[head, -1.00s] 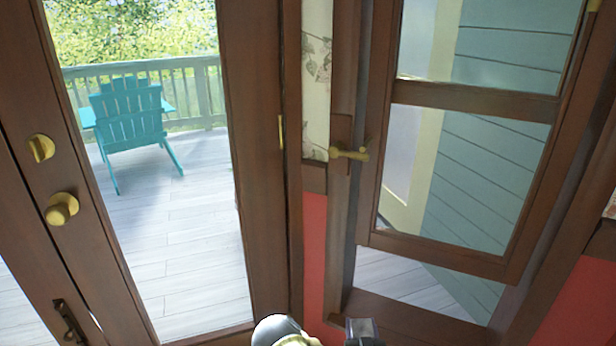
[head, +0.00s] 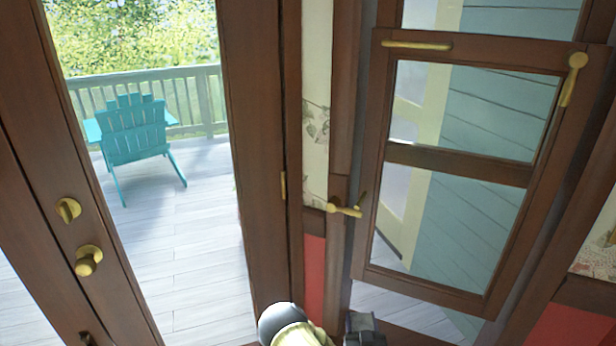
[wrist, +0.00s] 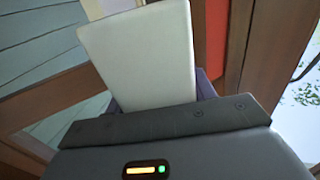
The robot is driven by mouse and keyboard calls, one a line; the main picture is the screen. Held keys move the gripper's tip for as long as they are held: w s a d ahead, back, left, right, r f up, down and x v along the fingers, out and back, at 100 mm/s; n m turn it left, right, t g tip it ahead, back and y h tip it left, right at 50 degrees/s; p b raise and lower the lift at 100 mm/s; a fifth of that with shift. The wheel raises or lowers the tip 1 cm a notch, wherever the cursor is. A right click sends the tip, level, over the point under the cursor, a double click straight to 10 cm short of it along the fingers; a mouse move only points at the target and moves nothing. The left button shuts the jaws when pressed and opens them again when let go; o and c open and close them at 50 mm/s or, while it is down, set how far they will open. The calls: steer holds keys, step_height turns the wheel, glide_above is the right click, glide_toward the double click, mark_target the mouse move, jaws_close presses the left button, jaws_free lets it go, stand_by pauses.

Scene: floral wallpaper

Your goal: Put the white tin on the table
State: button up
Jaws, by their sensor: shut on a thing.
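The white tin (wrist: 145,58) fills the upper middle of the wrist view as a plain pale block, slightly tilted. My gripper (wrist: 160,100) is shut on it. The tin's lower end is hidden behind the dark front edge of my gripper, and the fingers are mostly hidden too. Parts of my arm show at the bottom edge of the head view, where I cannot make out the tin. No table shows in either view.
A brown glazed door with a brass knob (head: 88,260) stands at the left. A brown-framed window (head: 455,165) with brass handles is at the right. Outside the glass are a deck and a teal chair (head: 135,143). Red wall (head: 314,275) lies between them.

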step_height(320, 180, up, 17)
steer(key=p, duration=1.6)
steer(key=shift+r, duration=0.2)
steer(key=s+f, duration=0.3)
steer(key=s, duration=0.5)
steer(key=shift+s+f, duration=0.15)
steer(key=shift+s, duration=0.2)
steer(key=shift+a, duration=0.1)
